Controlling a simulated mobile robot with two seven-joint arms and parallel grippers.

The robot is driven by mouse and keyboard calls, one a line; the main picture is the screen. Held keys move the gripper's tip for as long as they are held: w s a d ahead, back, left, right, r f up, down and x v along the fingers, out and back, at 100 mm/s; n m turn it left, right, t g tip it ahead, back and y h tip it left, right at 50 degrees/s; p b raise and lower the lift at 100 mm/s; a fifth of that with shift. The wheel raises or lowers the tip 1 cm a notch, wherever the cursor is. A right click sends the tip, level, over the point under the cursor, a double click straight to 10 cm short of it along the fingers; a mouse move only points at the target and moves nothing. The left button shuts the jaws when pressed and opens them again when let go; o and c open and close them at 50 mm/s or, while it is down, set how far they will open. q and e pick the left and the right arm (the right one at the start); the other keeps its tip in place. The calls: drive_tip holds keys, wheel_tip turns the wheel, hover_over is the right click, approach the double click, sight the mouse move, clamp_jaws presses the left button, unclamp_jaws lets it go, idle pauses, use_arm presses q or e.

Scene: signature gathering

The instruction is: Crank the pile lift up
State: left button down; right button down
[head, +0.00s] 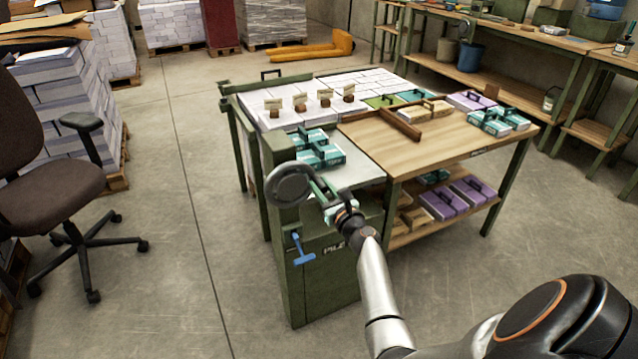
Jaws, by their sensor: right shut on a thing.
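The green pile lift (325,285) stands at the left end of the wooden bench. A dark round handwheel, the crank (291,184), sits at its upper front left. My right gripper (325,197) is at the wheel's right side, shut on the crank handle, which the fingers mostly hide. The lift's pale plate (362,174) is about level with the bench top. Several teal bundles (319,150) with dark handles lie on it. A blue T-shaped handle (299,252) sticks out of the front below the wheel. My left gripper is out of view.
An office chair (45,190) stands at the left. The floor between chair and lift is clear.

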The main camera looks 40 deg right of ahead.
drive_tip(key=shift+d+f+m, duration=0.2)
drive_tip(key=shift+f+m, duration=0.4)
drive_tip(key=shift+m, duration=0.7)
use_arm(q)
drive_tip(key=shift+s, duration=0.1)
use_arm(e)
drive_tip(key=shift+f, duration=0.1)
drive_tip(key=c, duration=0.6)
unclamp_jaws()
drive_tip(key=shift+a+f, duration=0.1)
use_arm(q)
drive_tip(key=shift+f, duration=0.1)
